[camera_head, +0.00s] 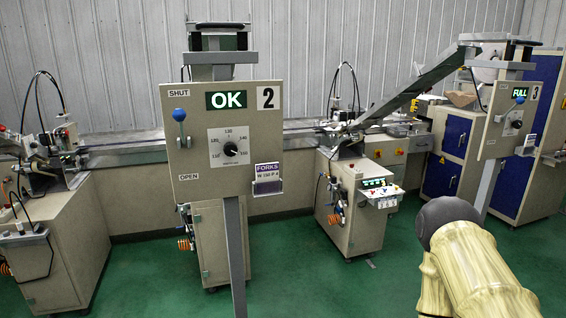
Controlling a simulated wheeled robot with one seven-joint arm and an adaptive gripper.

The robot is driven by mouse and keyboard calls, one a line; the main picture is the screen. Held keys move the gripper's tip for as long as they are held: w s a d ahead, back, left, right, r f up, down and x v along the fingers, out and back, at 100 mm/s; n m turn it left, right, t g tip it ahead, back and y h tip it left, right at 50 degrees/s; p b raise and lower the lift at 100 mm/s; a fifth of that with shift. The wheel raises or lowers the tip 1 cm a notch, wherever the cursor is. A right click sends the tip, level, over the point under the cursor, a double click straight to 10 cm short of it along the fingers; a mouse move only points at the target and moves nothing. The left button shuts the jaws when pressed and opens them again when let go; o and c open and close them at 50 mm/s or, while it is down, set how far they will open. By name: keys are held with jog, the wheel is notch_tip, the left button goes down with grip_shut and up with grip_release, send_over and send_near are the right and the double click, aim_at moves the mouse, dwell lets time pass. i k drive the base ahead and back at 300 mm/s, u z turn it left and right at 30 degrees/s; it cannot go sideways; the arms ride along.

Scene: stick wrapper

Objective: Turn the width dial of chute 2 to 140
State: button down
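The chute 2 panel (184,238) is a beige box on a grey post, left of centre, with a "2" plate (265,98) and a green "OK" display (227,100). Its width dial (230,149) is a small black knob on a white scale plate, with 130 at the top and 140 at the upper right. A light mark on the knob seems to point right, below 140, but is too small to read surely. My gripper is not in view. Part of my arm, tan with a dark joint, shows at the lower right, well away from the dial.
A blue-knobbed lever (181,128) sits left of the dial, near "SHUT". A "FORKS" card (267,172) in a holder sits at the lower right of the panel. The chute 3 panel (497,125) stands at right. Green floor (320,285) is open in front.

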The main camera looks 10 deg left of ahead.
aim_at(230, 150)
jog(key=z, duration=0.95)
jog(key=k, duration=0.8)
jog(key=u, duration=1.7)
